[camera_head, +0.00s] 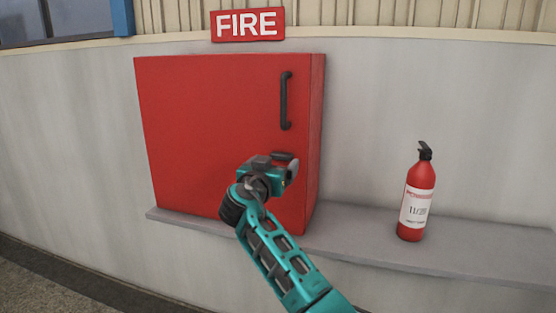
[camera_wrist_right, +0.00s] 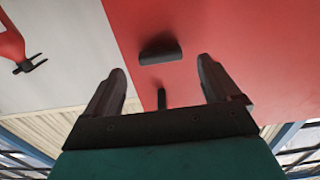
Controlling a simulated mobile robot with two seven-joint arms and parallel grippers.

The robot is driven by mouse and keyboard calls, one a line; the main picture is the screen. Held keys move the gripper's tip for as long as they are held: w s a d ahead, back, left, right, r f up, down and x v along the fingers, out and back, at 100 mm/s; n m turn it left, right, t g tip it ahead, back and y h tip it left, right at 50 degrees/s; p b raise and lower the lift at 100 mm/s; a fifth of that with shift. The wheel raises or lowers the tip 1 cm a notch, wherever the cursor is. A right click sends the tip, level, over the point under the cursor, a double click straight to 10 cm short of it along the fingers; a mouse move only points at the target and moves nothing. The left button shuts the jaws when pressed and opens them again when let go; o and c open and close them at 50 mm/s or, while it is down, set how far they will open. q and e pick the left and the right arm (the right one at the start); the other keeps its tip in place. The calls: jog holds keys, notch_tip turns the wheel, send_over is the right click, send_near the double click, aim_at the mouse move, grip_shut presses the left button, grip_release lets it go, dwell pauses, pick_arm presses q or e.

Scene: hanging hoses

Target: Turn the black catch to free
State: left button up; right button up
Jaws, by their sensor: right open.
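The red fire cabinet (camera_head: 205,130) is shut on the wall ledge. The black catch (camera_head: 283,155) sits on its door near the right edge, below the handle, partly hidden behind my right gripper (camera_head: 272,168). In the right wrist view the catch (camera_wrist_right: 160,52) lies nearly level, a short dark bar on the red door. There my right gripper (camera_wrist_right: 160,78) is open, with one finger on each side of the picture's middle. The catch is beyond the fingertips, and nothing is held. My left gripper is not in view.
A black upright handle (camera_head: 286,101) is on the door above the catch; its end also shows between the fingers in the wrist view (camera_wrist_right: 161,99). A fire extinguisher (camera_head: 416,196) stands on the grey ledge (camera_head: 470,244) at the right. A FIRE sign (camera_head: 247,24) hangs above.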

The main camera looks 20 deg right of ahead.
aim_at(280, 158)
jog(key=shift+x, duration=1.85)
jog(key=shift+c, duration=0.4)
jog(key=shift+c, duration=0.8)
jog(key=c, duration=0.8)
